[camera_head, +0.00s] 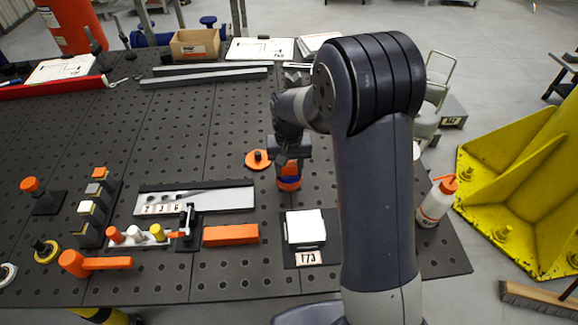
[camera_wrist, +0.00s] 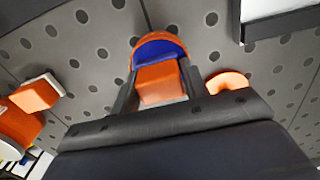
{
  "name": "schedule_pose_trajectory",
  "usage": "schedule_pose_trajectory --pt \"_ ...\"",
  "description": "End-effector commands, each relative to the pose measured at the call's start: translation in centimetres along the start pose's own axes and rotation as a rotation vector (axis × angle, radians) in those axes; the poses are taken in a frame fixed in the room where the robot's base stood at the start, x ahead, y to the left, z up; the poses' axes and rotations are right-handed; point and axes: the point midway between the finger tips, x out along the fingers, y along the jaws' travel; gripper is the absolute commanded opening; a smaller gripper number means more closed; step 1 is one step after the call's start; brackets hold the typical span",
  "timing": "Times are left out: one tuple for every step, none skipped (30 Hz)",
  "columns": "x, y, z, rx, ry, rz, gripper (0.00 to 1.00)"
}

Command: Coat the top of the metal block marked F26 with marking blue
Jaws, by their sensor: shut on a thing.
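My gripper (camera_head: 290,160) points down over the dark perforated table, right of its middle. In the wrist view my gripper (camera_wrist: 158,88) is shut on an orange piece (camera_wrist: 160,84). A blue surface with a rounded orange rim (camera_wrist: 158,50) shows just behind that piece. In the head view an orange and blue thing (camera_head: 289,182) shows at the fingertips; I cannot tell whether it is a pot or an applicator. I cannot read F26 on any block.
An orange disc with a black knob (camera_head: 258,160) lies left of the gripper. A white pad (camera_head: 305,228) sits on a dark plate in front. A grey tray (camera_head: 225,200), an orange bar (camera_head: 231,235) and a white bottle (camera_head: 436,203) are nearby.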

Motion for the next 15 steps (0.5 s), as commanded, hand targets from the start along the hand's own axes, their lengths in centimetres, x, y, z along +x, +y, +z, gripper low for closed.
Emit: schedule_pose_trajectory --pt "0.2 0.0 0.1 0.0 -0.004 0.001 0.25" --pt "0.2 0.0 0.1 0.0 -0.004 0.001 0.25" --pt "0.1 0.0 0.1 0.0 -0.004 0.001 0.25" --pt "0.0 0.0 0.1 0.0 -0.004 0.001 0.25" --pt "-0.1 0.0 0.1 0.0 -0.004 0.001 0.25" --pt "-0.3 0.0 0.1 0.0 -0.004 0.001 0.25" --pt "-0.6 0.0 0.1 0.0 -0.003 0.001 0.25" --pt "-0.8 0.0 0.1 0.0 -0.003 0.001 0.25" --pt "-1.2 0.0 0.1 0.0 -0.002 0.0 0.25" --pt "-1.4 0.0 0.1 0.0 -0.002 0.0 0.25" --pt "-1.7 0.0 0.1 0.0 -0.002 0.0 0.25" --pt "-2.0 0.0 0.0 0.0 -0.001 0.0 0.25" --pt "-2.3 0.0 0.0 0.0 -0.001 0.0 0.25" --pt "-2.5 0.0 0.0 0.0 -0.001 0.0 0.25" --pt "-2.9 0.0 0.0 0.0 -0.001 0.0 0.25"
